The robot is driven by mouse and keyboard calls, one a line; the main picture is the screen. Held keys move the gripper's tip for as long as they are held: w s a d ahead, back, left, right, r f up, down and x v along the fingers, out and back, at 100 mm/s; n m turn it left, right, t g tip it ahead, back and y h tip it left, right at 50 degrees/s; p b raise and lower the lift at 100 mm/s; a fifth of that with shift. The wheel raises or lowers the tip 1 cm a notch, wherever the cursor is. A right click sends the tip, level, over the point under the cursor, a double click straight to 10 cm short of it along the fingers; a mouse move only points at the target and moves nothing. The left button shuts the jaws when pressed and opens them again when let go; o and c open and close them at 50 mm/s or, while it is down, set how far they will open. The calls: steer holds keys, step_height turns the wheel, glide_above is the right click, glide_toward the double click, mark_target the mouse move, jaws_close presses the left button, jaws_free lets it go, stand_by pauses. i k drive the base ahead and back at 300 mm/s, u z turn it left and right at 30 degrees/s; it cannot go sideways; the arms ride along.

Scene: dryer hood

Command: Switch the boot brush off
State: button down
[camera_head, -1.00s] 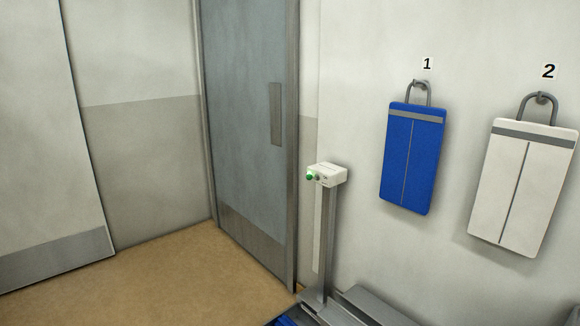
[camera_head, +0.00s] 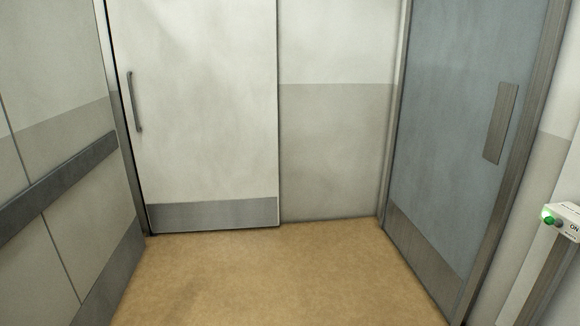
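The boot brush's control box (camera_head: 567,220) is a small white box on a grey post, at the right edge of the camera_head view and partly cut off. A green button (camera_head: 547,216) glows on its left side, with a small grey knob (camera_head: 559,222) beside it. The word "ON" shows on the box. The brush unit itself is out of view. My gripper is not in view.
A blue-grey door (camera_head: 450,130) with a metal plate stands left of the post. A white door (camera_head: 200,110) with a long handle is at the back left. A grey rail (camera_head: 60,178) runs along the left wall. The tan floor (camera_head: 270,275) between is clear.

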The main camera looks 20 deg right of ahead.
mark_target(549, 220)
steer(key=z, duration=0.1)
steer(key=i, duration=1.55)
steer(key=z, duration=0.55)
steer(key=i, duration=0.75)
steer(key=z, duration=0.6)
steer(key=i, duration=1.2)
steer(key=z, duration=0.5)
